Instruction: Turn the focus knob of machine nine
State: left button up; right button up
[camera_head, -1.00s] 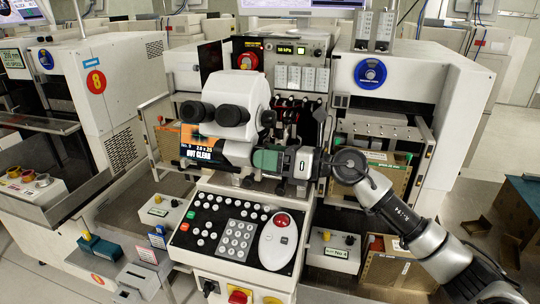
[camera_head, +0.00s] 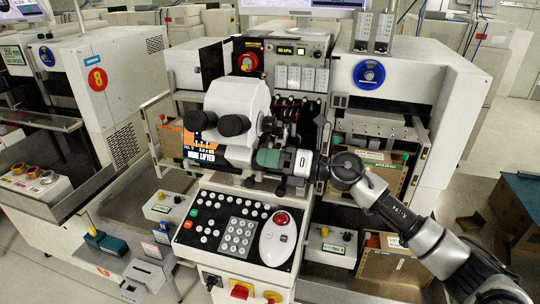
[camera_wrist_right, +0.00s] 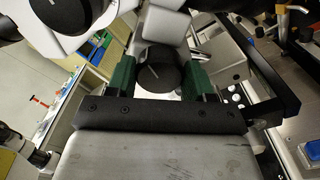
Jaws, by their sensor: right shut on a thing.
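Machine nine stands in the middle of the head view, with a white microscope head (camera_head: 237,102) and black eyepieces. Under the eyepieces a small display (camera_head: 200,152) reads what looks like "WIRE LIFTED". My right gripper (camera_head: 268,158) reaches in from the right at the microscope's lower side. In the right wrist view its green fingers (camera_wrist_right: 160,76) stand on both sides of a black round knob (camera_wrist_right: 158,72) with a white mark line, and are shut on it. The gripper hides the knob in the head view. My left gripper is not in view.
Below the gripper is a control panel (camera_head: 226,226) with a keypad and a white mouse-like unit with a red button (camera_head: 278,236). A machine marked 8 (camera_head: 97,79) stands at left. Boxes (camera_head: 392,262) stand under the arm at right.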

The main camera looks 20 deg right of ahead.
jog(key=o, duration=0.9)
jog(key=shift+o, duration=0.2)
jog(key=b+v, duration=0.4)
jog(key=v, duration=0.7)
jog(key=shift+a, duration=0.15)
